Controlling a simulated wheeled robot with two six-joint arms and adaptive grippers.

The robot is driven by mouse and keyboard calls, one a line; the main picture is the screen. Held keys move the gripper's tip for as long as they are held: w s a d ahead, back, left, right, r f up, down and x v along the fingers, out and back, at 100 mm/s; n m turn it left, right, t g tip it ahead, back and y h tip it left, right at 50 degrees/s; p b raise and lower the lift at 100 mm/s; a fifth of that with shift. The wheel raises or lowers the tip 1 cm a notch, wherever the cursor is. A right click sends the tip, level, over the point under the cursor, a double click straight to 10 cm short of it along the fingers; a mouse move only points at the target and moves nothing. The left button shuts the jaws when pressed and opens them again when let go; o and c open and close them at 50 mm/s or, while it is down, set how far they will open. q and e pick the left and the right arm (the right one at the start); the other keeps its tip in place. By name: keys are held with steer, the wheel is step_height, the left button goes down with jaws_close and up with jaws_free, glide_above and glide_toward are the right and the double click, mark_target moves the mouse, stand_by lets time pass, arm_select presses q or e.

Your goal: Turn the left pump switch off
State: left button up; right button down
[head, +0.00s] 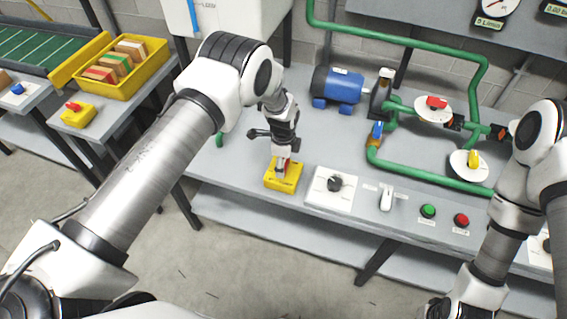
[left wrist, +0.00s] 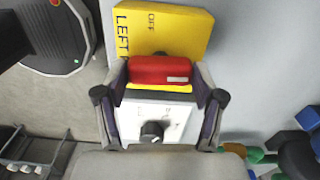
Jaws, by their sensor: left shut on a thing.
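The left pump switch is a yellow box (head: 284,181) on the front of the grey bench, left of a white dial plate. In the left wrist view its yellow face (left wrist: 185,30) carries the words LEFT and OFF. Its red handle (left wrist: 160,70) lies across the picture between the fingers of my left gripper (left wrist: 160,88). My left gripper (head: 284,166) reaches down onto the box in the head view and is shut on the handle, hiding most of it there. Whether the handle points at OFF is unclear. My right gripper is out of view.
Right of the switch are a black knob (head: 335,183) on its white plate, a white toggle switch (head: 386,197), a green button (head: 428,211) and a red button (head: 461,220). Behind stand a blue pump (head: 338,86) and green pipes. Another yellow switch box (head: 79,117) is on the left bench.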

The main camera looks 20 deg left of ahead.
arm_select(q)
steer(key=n+b, duration=0.2)
steer(key=n, duration=0.1)
steer(key=shift+f+n+b, duration=0.3)
steer(key=shift+b, duration=0.05)
steer(key=n+b, duration=0.2)
steer(key=n, duration=0.2)
steer(key=shift+s+n, duration=0.1)
steer(key=shift+n, duration=0.2)
steer(key=n+b, duration=0.2)
steer(key=n, duration=0.2)
steer(key=shift+n, duration=0.3)
steer(key=shift+r+n+b, duration=0.1)
steer(key=shift+n+b, duration=0.7)
steer(key=shift+n, duration=1.5)
steer(key=o, duration=1.1)
steer(key=shift+o, duration=0.2)
steer(key=shift+r, duration=0.15)
